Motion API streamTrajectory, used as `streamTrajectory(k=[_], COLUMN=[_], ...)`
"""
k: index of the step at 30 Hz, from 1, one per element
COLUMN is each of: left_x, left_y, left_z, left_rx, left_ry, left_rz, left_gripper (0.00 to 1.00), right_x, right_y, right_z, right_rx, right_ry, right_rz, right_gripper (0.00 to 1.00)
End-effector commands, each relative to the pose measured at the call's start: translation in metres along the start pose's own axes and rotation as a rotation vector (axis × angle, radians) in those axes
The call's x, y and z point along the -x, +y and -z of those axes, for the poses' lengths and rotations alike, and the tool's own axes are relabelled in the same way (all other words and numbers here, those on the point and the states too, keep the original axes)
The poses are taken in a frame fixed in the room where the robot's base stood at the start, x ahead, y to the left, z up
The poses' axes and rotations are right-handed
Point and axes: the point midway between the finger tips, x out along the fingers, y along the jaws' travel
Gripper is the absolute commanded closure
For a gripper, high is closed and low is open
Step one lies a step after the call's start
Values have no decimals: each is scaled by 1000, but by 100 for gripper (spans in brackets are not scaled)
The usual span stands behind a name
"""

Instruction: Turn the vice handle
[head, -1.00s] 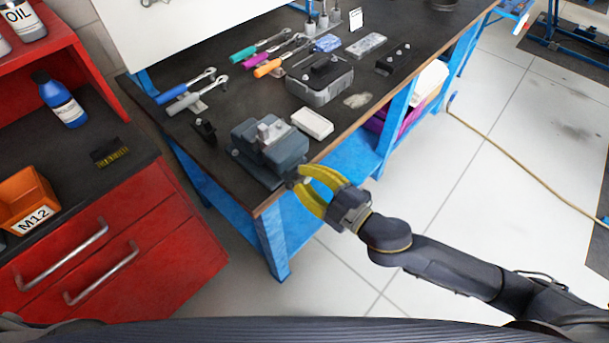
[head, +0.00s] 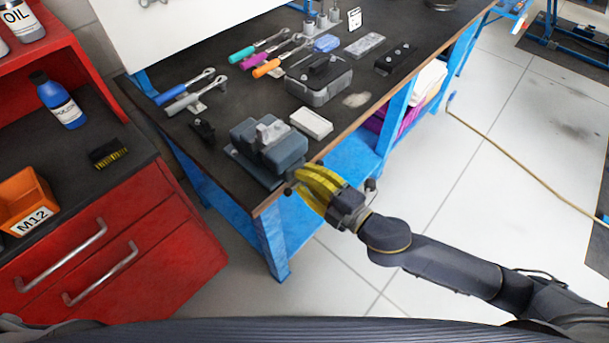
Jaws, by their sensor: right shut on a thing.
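The grey-blue vice (head: 283,153) is fixed at the near corner of the dark workbench, with a lighter grey block at its jaws. My right gripper (head: 302,181) has yellow fingers and is at the vice's front, just past the bench edge. Its fingers are closed together on the vice handle, which they mostly hide. A small dark end (head: 290,190) shows beside the fingertips. A dark knob shows behind the gripper, but I cannot tell what it belongs to. My left gripper is out of view.
A white box (head: 311,123) and a grey case (head: 319,85) stand behind the vice. Several coloured-handle tools lie further back on the bench (head: 233,98). A red drawer cabinet (head: 120,240) stands at left, with an orange M12 bin (head: 28,201). The floor at right is mostly clear.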

Motion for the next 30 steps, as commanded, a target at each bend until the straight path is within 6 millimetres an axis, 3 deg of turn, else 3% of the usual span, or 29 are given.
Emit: streamTrajectory(k=[8, 9, 17, 26, 30], left_x=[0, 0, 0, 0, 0], left_y=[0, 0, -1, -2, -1], left_z=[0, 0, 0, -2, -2], left_rx=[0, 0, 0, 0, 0], left_ry=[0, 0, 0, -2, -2], left_rz=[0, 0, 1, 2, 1], left_gripper=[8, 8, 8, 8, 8], right_x=[0, 0, 0, 1, 11], right_y=[1, 1, 0, 0, -1], right_z=[6, 6, 3, 2, 2], right_rx=[-5, -6, -3, -2, -3], right_ry=[12, 12, 7, 4, 2], right_rz=[-4, -4, -2, 0, 2], right_gripper=[100, 84, 54, 53, 53])
